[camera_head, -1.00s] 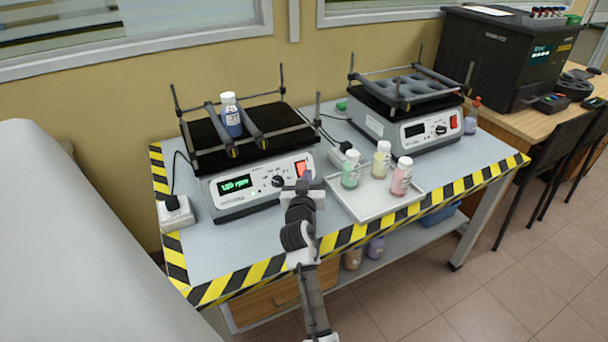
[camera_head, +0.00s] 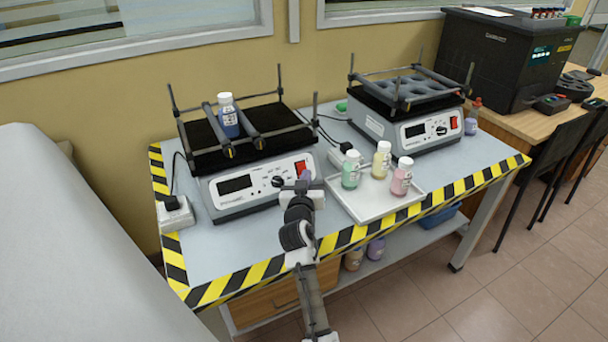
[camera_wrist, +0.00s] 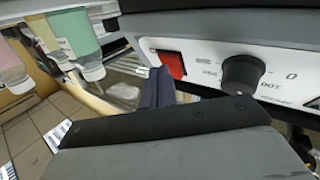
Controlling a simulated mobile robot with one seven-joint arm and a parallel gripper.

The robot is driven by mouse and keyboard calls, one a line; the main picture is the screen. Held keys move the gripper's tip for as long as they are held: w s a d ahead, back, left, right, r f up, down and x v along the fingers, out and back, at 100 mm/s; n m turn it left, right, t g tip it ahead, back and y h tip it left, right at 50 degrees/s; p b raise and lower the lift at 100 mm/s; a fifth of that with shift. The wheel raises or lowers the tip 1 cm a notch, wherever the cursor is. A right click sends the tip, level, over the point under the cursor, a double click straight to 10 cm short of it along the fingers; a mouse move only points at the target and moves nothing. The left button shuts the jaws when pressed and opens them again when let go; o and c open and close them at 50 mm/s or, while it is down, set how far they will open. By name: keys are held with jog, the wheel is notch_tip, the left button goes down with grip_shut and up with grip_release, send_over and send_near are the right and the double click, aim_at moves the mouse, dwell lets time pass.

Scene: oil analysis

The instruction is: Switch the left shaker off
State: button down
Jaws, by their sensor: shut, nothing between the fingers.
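The left shaker (camera_head: 228,196) stands on the bench with a blue bottle (camera_head: 229,120) between the bars of its black platform. Its display (camera_head: 234,185) is dark. Its red switch (camera_head: 300,168) is at the right of the front panel, beside a black knob (camera_head: 277,181). My gripper (camera_head: 304,178) is shut and empty, close in front of the switch. In the wrist view the red switch (camera_wrist: 172,64) and the knob (camera_wrist: 242,73) show right beside the dark fingers (camera_wrist: 158,88). I cannot tell whether the fingertips touch the switch.
A white tray (camera_head: 352,207) with green, yellow and pink bottles stands just right of my gripper. A second shaker (camera_head: 385,129) with a dark display stands behind it. A white power strip (camera_head: 176,215) lies at the left.

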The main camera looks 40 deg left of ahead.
jog(key=shift+d, duration=0.1)
jog(key=shift+s+d+r+p, duration=0.25)
jog(key=shift+d+r+p, duration=0.05)
jog(key=shift+d+p, duration=0.15)
jog(key=shift+s+d+r+p, duration=0.25)
jog(key=shift+d+r+p, duration=0.2)
jog(key=shift+d+p, duration=0.25)
jog(key=shift+s+d+r+p, duration=0.25)
jog(key=shift+d+r+p, duration=0.3)
jog(key=shift+p, duration=0.15)
jog(key=shift+s+d+r+p, duration=0.25)
jog(key=shift+d+r+p, duration=0.15)
jog(key=shift+d+p, duration=0.3)
